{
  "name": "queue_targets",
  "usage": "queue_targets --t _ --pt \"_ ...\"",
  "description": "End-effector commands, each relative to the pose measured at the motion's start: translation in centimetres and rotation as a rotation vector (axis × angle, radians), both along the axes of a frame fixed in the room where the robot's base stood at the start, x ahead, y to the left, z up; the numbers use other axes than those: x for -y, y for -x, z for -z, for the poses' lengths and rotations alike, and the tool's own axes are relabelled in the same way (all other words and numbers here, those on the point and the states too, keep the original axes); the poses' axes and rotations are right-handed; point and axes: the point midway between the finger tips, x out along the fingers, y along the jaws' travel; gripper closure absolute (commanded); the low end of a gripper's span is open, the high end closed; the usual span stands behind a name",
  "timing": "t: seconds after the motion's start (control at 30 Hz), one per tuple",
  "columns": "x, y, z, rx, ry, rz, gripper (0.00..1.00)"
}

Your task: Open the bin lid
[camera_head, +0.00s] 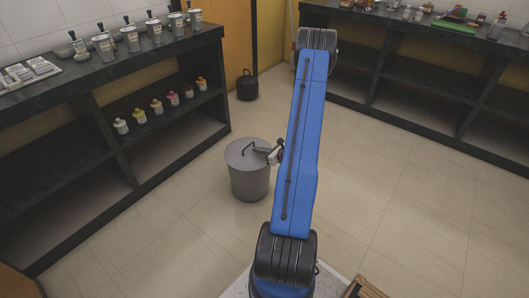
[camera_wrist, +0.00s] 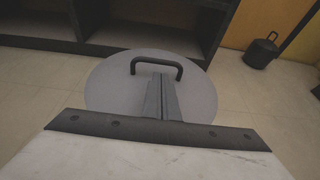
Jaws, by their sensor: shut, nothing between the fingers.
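A grey round bin (camera_head: 249,182) stands on the tiled floor, left of my arm in the head view. Its flat grey lid (camera_head: 243,155) lies on top of it. The lid has a dark arched handle (camera_head: 252,147). In the wrist view the lid (camera_wrist: 110,91) fills the middle and the handle (camera_wrist: 156,60) stands just beyond my fingertips. My gripper (camera_wrist: 160,76) is shut and empty, over the lid and pointing toward the handle. I cannot tell whether the fingertips touch the handle. In the head view my gripper (camera_head: 273,154) is at the lid's right side.
A dark shelf unit (camera_head: 150,138) stands left of the bin, with bottles and canisters on it. Another dark shelf unit (camera_head: 425,78) lines the right wall. The floor (camera_head: 400,190) at right is clear.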

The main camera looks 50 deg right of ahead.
Motion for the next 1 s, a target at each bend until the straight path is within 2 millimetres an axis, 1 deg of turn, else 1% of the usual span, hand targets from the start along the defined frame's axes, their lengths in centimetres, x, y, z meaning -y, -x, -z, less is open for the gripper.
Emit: queue_targets --t 0.03,0.1,0.3,0.77,1.0 --pt "-0.1 -0.7 0.2 0.000 0.001 -0.001 1.00" --pt "-0.1 -1.4 0.5 0.000 0.001 -0.001 1.00" --pt "-0.1 -2.3 0.8 0.000 0.000 0.001 1.00" --pt "-0.2 -2.5 0.7 -0.004 0.001 0.001 1.00" --pt "-0.2 -2.8 -0.3 -0.050 0.007 -0.001 1.00"
